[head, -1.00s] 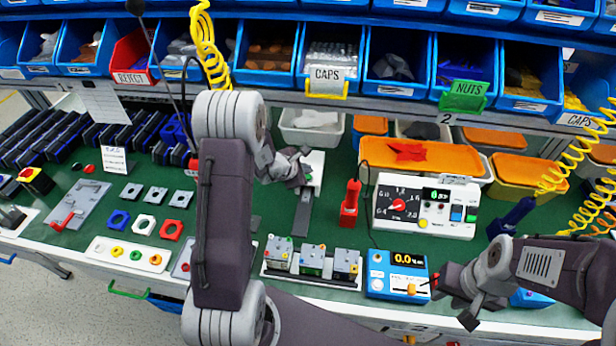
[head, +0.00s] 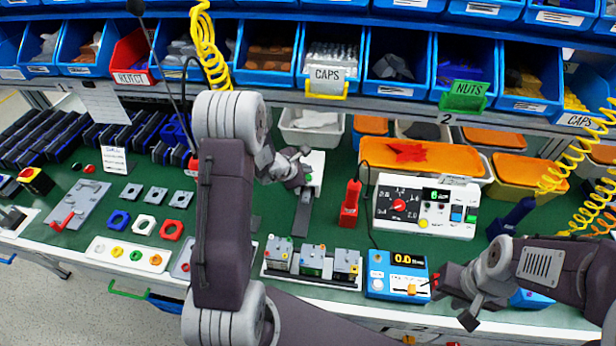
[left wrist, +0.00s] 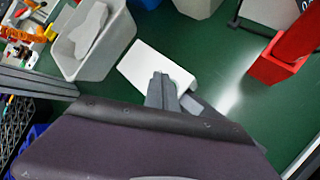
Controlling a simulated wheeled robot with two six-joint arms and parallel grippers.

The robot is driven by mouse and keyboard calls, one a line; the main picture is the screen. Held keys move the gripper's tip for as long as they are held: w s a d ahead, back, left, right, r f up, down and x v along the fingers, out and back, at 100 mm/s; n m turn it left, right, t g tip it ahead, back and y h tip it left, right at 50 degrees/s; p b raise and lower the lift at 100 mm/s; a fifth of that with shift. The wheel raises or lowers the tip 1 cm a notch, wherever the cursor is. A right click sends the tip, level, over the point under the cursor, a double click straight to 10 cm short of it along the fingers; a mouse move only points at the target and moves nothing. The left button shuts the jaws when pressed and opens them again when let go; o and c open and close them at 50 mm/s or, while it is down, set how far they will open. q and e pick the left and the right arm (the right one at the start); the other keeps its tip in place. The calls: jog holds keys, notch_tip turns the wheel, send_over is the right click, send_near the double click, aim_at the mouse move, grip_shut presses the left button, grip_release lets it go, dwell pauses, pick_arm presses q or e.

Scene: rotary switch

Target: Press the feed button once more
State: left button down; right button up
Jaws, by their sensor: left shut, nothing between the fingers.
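A small white box (head: 315,168) with a grey strip (head: 303,212) in front stands at the middle of the green bench. My left gripper (head: 304,158) is over the box's left side, fingers shut and empty. In the left wrist view, the closed fingers (left wrist: 161,85) overlap the white box (left wrist: 148,66); contact cannot be told. No button shows clearly on the box; the fingers hide part of it. My right gripper (head: 440,286) is beside the blue meter (head: 380,286) at the front right; its jaw opening is unclear.
A red upright tool (head: 350,205) and a white control unit (head: 455,205) with a rotary knob stand right of the box. A grey-white bin (head: 312,135) is behind it. Several small grey blocks (head: 312,262) sit in front.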

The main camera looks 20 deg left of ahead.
dwell(0.4)
pick_arm(q)
jog(key=shift+f+b, duration=0.4)
jog(key=shift+b, duration=0.4)
jog(key=shift+f+b, duration=0.45)
jog(key=shift+b, duration=0.25)
dwell(0.4)
jog(key=shift+r, duration=0.1)
jog(key=shift+r+p, duration=0.4)
jog(key=shift+r, duration=0.35)
notch_tip(320, 180, up, 5)
jog(key=p, duration=0.3)
jog(key=shift+p, duration=0.3)
